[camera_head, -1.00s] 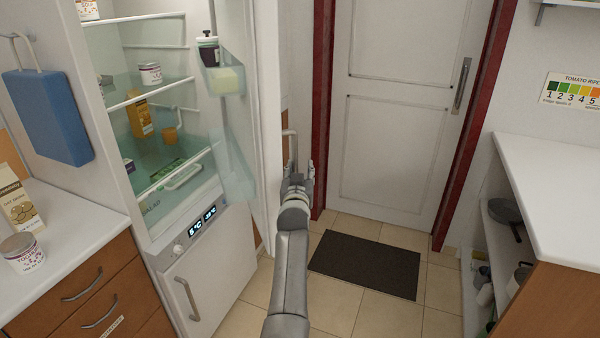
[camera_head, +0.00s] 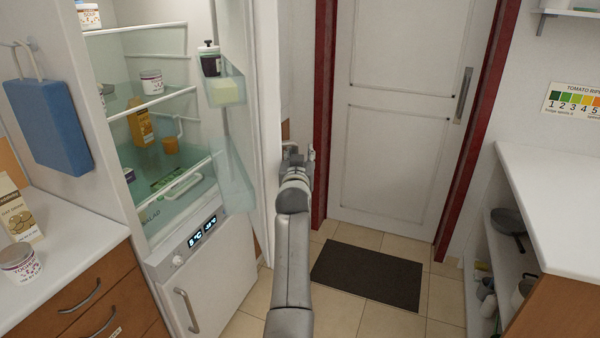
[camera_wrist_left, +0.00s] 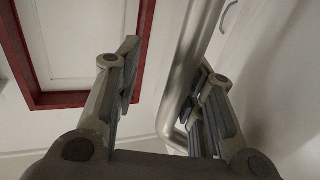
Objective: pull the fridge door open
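The fridge door (camera_head: 265,110) stands wide open, its inner side with door shelves showing in the head view. The lit fridge interior (camera_head: 165,110) is in plain sight. My left gripper (camera_head: 298,163) is at the outer side of the door, right of its edge. In the left wrist view the gripper (camera_wrist_left: 165,95) is open, with the metal door handle (camera_wrist_left: 188,75) running between its fingers. The bar lies close to the right finger, with a gap to the left finger. I cannot tell whether it touches. My right gripper is not in view.
A closed white room door (camera_head: 395,150) in a red frame stands behind. A dark mat (camera_head: 367,275) lies on the tiled floor. A counter (camera_head: 70,245) is at the left and a white worktop (camera_head: 560,200) with shelves at the right. Floor between them is clear.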

